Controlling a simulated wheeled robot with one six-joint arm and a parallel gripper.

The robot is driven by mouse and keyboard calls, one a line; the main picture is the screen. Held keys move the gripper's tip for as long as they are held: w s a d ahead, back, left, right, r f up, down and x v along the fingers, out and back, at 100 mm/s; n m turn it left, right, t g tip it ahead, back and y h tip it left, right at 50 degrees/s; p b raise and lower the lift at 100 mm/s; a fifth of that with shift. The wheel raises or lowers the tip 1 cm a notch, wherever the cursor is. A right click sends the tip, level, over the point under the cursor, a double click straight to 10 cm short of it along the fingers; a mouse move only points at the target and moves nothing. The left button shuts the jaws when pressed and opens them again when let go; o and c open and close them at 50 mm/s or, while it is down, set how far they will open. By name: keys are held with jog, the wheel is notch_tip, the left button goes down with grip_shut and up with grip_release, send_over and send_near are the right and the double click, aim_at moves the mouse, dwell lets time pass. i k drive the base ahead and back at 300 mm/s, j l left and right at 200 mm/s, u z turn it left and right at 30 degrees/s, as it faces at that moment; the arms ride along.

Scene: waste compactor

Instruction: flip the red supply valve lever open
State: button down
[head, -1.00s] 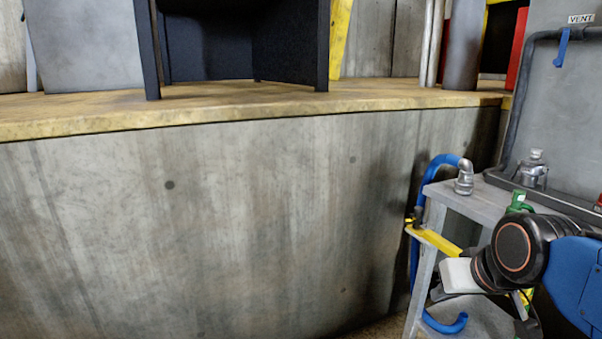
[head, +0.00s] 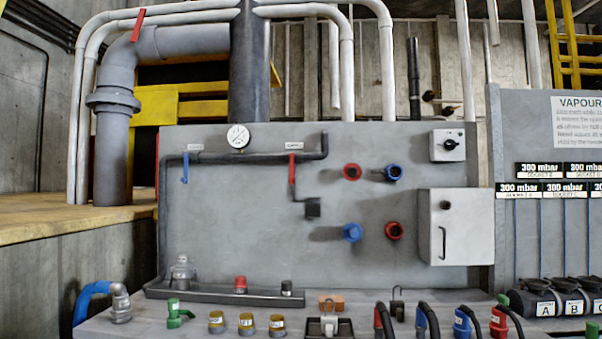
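The red supply valve lever (head: 291,170) is on the grey panel (head: 240,240), right of the gauge, under a small white label (head: 294,145) that seems to read SUPPLY. The lever hangs straight down from the dark horizontal pipe (head: 260,156), in line with a thin pipe that leads down to a dark block (head: 312,208). A blue lever (head: 185,168) hangs down from the same pipe at the left, under another small label. My gripper is not in view in the head view.
A pressure gauge (head: 238,136) sits between the levers. Red and blue ports (head: 352,172) and a white cabinet (head: 455,226) are to the right. Below, a bench (head: 160,326) carries a dark tray (head: 205,294), fittings and several coloured connectors. Space before the red lever looks clear.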

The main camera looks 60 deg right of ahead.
aim_at(292, 179)
jog(key=z, duration=1.45)
